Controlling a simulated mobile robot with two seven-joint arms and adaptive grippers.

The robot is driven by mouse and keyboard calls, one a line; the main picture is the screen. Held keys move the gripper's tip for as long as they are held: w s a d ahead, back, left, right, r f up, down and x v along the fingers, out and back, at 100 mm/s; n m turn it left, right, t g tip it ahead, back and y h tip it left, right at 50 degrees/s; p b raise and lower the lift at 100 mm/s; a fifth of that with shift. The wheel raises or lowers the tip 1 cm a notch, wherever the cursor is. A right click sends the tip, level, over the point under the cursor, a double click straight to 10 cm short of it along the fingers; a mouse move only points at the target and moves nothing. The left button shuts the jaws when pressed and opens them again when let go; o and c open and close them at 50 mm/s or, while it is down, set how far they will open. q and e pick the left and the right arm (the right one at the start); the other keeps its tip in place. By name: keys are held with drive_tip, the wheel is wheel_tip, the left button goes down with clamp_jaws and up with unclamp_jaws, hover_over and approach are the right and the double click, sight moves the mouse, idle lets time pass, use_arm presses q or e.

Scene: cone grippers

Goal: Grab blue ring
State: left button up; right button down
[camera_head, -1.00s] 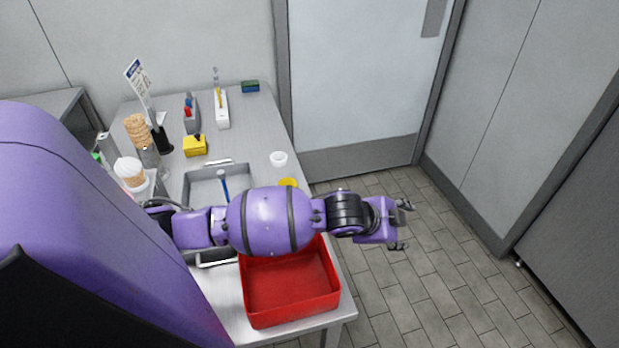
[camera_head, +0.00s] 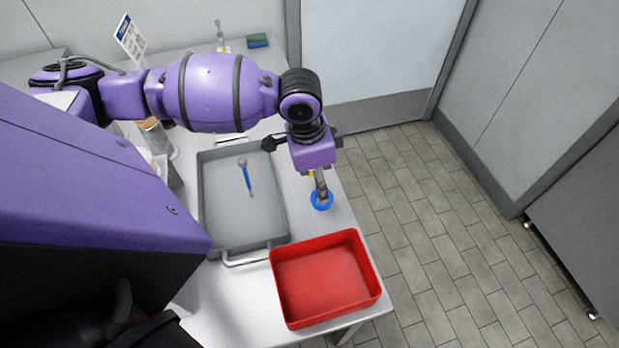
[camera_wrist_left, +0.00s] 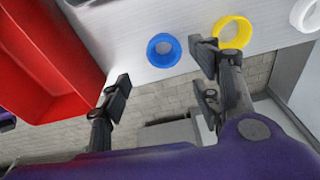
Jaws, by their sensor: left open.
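The blue ring (camera_head: 321,207) lies on the metal table near its right edge, just behind the red bin. It also shows in the left wrist view (camera_wrist_left: 163,63), ahead of and between the spread fingertips. My left gripper (camera_head: 320,186) points down at the ring in the head view and overlaps its far part. In the left wrist view my left gripper (camera_wrist_left: 161,68) is open, with nothing between its fingers. Whether a finger touches the ring cannot be told. My right gripper is not in view.
The red bin (camera_head: 326,312) stands at the table's front right corner. A grey tray (camera_head: 213,156) with a blue-handled tool (camera_head: 247,181) is left of the ring. A yellow ring (camera_wrist_left: 246,28), partly behind a finger, and a white ring (camera_wrist_left: 300,13) lie farther along the table edge.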

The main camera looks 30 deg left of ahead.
use_arm(q)
drive_tip(key=f, duration=0.7)
drive_tip(key=shift+w+d+f, duration=0.25)
drive_tip(key=shift+w+f, duration=0.05)
drive_tip(key=shift+w, duration=0.1)
drive_tip(key=c, duration=0.8)
